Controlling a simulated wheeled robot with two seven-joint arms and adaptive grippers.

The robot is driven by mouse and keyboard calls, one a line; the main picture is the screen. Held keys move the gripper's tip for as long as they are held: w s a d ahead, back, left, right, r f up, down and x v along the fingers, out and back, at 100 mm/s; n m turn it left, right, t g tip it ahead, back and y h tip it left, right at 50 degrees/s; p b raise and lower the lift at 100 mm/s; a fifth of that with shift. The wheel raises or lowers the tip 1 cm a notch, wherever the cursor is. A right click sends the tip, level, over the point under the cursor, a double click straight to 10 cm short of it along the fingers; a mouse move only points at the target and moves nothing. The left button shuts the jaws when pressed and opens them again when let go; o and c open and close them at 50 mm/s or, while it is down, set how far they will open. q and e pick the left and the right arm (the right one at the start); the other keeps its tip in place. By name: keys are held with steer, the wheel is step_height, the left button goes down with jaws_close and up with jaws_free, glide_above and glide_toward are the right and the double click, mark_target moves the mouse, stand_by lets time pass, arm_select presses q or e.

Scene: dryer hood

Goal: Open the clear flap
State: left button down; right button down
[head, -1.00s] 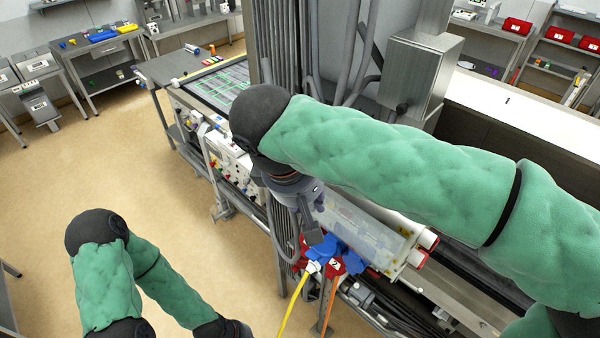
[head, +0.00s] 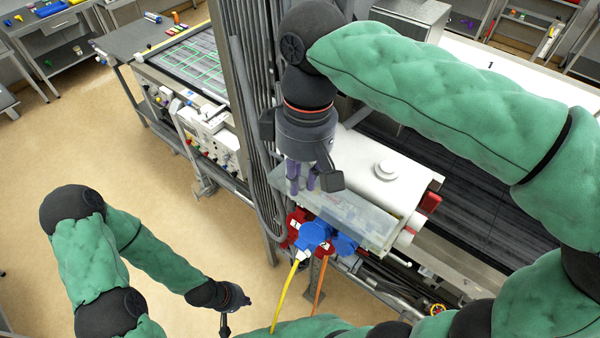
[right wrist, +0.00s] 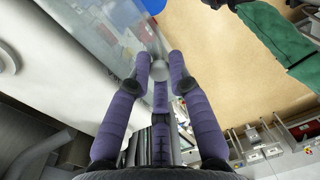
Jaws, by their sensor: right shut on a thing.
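The clear flap (head: 345,220) is a see-through panel along the front of the white dryer hood (head: 378,178) in the head view. It also shows as a pale glassy sheet in the right wrist view (right wrist: 118,38). My right gripper (head: 303,190) is at the left end of the flap, its purple fingers pointing down. In the right wrist view its fingers (right wrist: 158,66) close around a small round grey knob (right wrist: 149,62) beside the flap's edge. My left gripper (head: 224,325) is low in the head view, away from the flap; its fingers are too unclear to judge.
Red and blue plugs (head: 318,234) with yellow and orange cables sit just below the flap. A metal column with thick hoses (head: 252,130) stands close left of my right gripper. A machine with a green-lined bed (head: 195,65) is further left. The floor (head: 90,140) at left is clear.

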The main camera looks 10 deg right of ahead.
steer(key=c, duration=1.1)
jaws_free()
steer(key=r, duration=0.8)
steer(key=d+r, duration=0.1)
steer(key=r, duration=0.3)
steer(key=shift+w, duration=0.35)
steer(key=shift+f, duration=0.1)
